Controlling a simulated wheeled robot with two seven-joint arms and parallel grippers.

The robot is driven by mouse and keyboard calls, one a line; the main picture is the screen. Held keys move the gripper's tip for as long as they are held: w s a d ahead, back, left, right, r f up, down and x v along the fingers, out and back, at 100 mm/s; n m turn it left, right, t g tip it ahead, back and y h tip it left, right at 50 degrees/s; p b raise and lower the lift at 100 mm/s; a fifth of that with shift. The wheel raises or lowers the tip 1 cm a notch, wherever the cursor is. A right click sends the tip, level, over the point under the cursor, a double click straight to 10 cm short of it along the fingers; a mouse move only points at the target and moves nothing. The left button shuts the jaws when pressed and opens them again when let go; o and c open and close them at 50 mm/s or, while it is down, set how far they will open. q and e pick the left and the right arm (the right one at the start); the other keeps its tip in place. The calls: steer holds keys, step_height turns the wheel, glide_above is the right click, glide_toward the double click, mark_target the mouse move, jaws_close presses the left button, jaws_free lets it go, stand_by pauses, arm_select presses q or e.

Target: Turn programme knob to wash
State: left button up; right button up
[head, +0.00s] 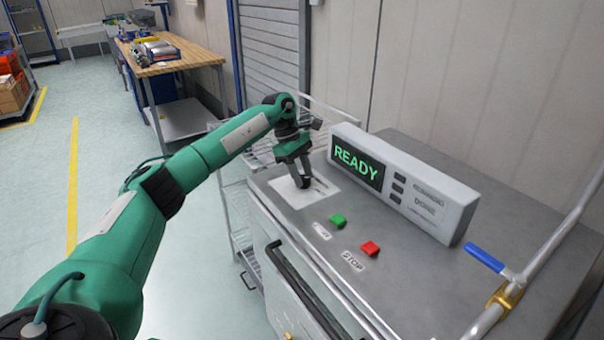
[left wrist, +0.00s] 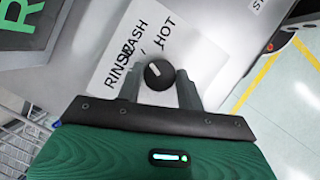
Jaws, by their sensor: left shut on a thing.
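The programme knob (left wrist: 159,75) is a small round black knob with a short white pointer mark. It sits on a white label plate (head: 291,191) printed RINSE, WASH and HOT; RINSE and WASH overlap. In the left wrist view the pointer mark tilts up and to the left, roughly towards the RINSE and WASH lettering; I cannot tell exactly which word it meets. My left gripper (head: 304,183) reaches down over the plate, its two grey fingers on either side of the knob, shut on it. In the head view the fingers largely hide the knob. My right gripper is out of view.
A display box (head: 402,183) reading READY stands behind the plate. A green button (head: 338,220) and a red button (head: 370,248) lie to the right on the grey machine top (head: 420,275). A blue-handled pipe (head: 545,250) rises at the right. A workbench (head: 170,62) stands behind.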

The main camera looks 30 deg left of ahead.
arm_select(q)
steer(key=o, duration=1)
steer(key=shift+r, duration=0.1)
steer(key=shift+a+r, duration=0.15)
steer(key=shift+r, duration=0.05)
steer(key=v, duration=1.3)
steer(key=shift+b, duration=0.45)
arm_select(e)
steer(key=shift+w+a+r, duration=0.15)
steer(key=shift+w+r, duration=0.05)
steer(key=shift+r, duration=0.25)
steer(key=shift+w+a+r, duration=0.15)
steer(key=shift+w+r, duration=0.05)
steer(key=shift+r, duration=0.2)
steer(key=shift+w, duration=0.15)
